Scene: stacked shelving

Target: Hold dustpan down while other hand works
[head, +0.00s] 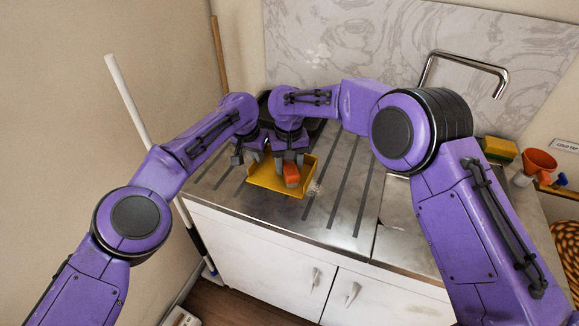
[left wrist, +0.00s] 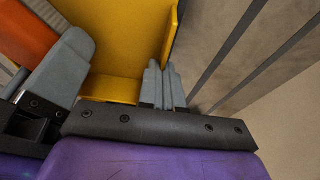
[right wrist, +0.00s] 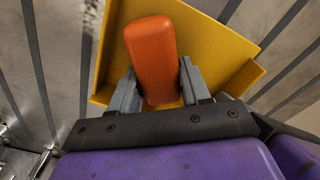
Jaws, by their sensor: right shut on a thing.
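A yellow dustpan (head: 262,182) lies on the steel draining board, its raised walls showing. Its flat inside and a side wall show in the left wrist view (left wrist: 128,45), and it also shows in the right wrist view (right wrist: 215,50). My left gripper (left wrist: 165,75) has its fingers together at the dustpan's side wall; whether they press on it I cannot tell. In the head view my left gripper (head: 247,158) is at the dustpan's left edge. My right gripper (right wrist: 160,85) is shut on an orange block (right wrist: 152,50), held over the dustpan; it also shows in the head view (head: 291,176).
The steel counter (head: 340,205) is clear to the right of the dustpan. A sink with a tap (head: 465,63) is farther right, with a yellow sponge (head: 499,148) and an orange cup-like thing (head: 540,160). A white pole (head: 125,95) leans at the left wall.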

